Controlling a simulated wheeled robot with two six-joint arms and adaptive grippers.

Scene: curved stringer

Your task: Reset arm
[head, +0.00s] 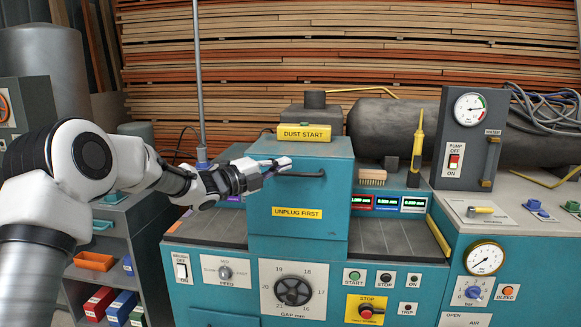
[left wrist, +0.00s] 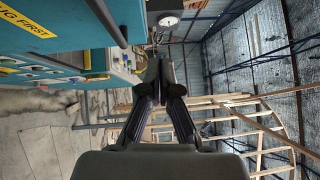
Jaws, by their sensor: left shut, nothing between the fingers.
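My left arm comes in from the left in the head view. My left gripper (head: 284,162) is in front of the upper part of the teal machine housing (head: 300,240), just left of its dark handle (head: 308,174). I cannot tell whether it touches the housing. In the left wrist view the two dark fingers of the gripper (left wrist: 161,68) meet at their tips, with nothing seen between them. My right gripper is not in view.
The machine's front panel carries a dial (head: 293,291), a red stop button (head: 366,312) and several switches. A yellow-handled tool (head: 417,145) stands upright behind it. Shelves with coloured bins (head: 95,261) are at the left. A pump panel (head: 468,135) stands at the right.

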